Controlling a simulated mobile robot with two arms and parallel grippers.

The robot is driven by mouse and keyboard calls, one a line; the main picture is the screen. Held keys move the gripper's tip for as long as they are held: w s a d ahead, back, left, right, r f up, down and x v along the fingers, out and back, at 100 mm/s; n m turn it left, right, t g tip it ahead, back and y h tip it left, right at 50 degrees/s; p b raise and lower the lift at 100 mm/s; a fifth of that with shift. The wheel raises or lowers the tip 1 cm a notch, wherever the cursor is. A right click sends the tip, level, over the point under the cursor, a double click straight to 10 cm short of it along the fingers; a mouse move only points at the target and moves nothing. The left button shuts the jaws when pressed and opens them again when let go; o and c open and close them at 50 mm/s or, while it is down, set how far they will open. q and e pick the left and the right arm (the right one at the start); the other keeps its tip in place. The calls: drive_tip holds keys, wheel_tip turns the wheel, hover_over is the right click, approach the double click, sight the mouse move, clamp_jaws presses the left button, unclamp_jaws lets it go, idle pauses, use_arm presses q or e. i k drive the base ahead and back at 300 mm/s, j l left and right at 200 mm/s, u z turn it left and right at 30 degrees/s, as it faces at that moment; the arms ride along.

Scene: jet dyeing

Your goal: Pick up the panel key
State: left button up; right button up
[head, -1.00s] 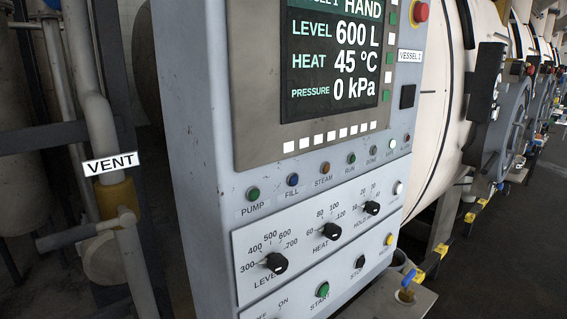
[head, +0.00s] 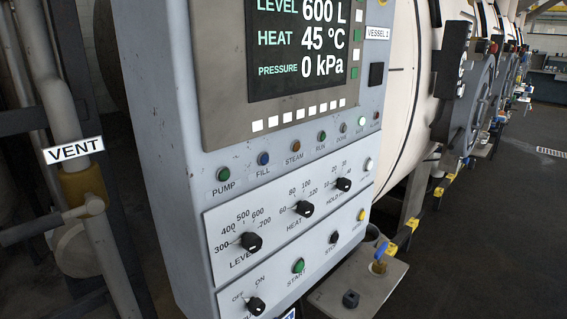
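I cannot make out a panel key for certain in the head view. Neither of my grippers is in view.
A blue-handled valve (head: 380,254) stands on the shelf beside the panel. A pipe with a VENT label (head: 73,150) is at left. The large cream vessel (head: 405,90) stands behind. Dark floor (head: 490,230) at right is open.

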sight(378, 255)
drive_tip(key=l+u, duration=0.1)
drive_tip(key=u, duration=0.2)
drive_tip(key=i+l+u, duration=0.1)
drive_tip(key=u, duration=0.2)
drive_tip(key=i+l+u, duration=0.1)
drive_tip(key=l+u, duration=0.25)
drive_tip(key=l, duration=0.5)
drive_tip(key=l+u, duration=0.35)
drive_tip(key=l, duration=0.55)
